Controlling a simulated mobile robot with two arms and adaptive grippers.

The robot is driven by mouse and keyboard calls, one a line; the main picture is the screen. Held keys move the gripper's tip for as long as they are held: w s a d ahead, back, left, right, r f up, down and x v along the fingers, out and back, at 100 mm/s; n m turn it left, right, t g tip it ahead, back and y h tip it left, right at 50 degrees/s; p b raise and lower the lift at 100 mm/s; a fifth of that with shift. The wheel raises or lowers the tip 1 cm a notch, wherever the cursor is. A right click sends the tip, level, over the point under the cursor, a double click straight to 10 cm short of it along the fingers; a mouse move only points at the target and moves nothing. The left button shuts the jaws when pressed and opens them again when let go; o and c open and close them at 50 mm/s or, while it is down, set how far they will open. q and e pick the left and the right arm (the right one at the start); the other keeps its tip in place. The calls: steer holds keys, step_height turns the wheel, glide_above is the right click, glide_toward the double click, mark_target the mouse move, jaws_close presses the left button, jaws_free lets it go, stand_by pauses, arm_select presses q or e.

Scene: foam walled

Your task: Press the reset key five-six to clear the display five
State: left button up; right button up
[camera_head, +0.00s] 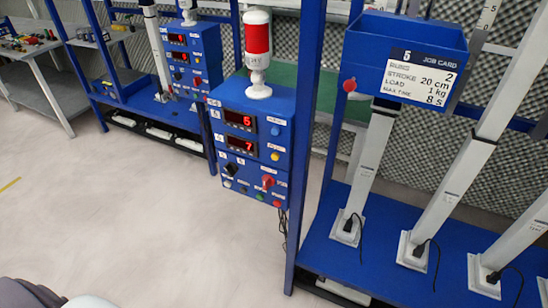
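A blue control box (262,108) stands at the centre, fixed beside a blue upright. Its upper red-digit display (240,121) reads 5 and its lower display (240,145) reads 7. Small white number labels sit left of the displays; they look like 5 and 6. A blue button (275,130) is right of the upper display and a yellow button (275,156) right of the lower one. Below are a black knob (231,169), a red knob (268,181) and a row of small coloured buttons. The labels by the keys are too small to read. Neither gripper shows.
A red-and-white signal lamp (257,50) stands on the box. A blue bin (411,45) with job card 5 (421,78) is at the upper right, above white actuator columns on a blue shelf (385,270). A similar box (186,55) stands further left. The floor (130,215) in front is clear.

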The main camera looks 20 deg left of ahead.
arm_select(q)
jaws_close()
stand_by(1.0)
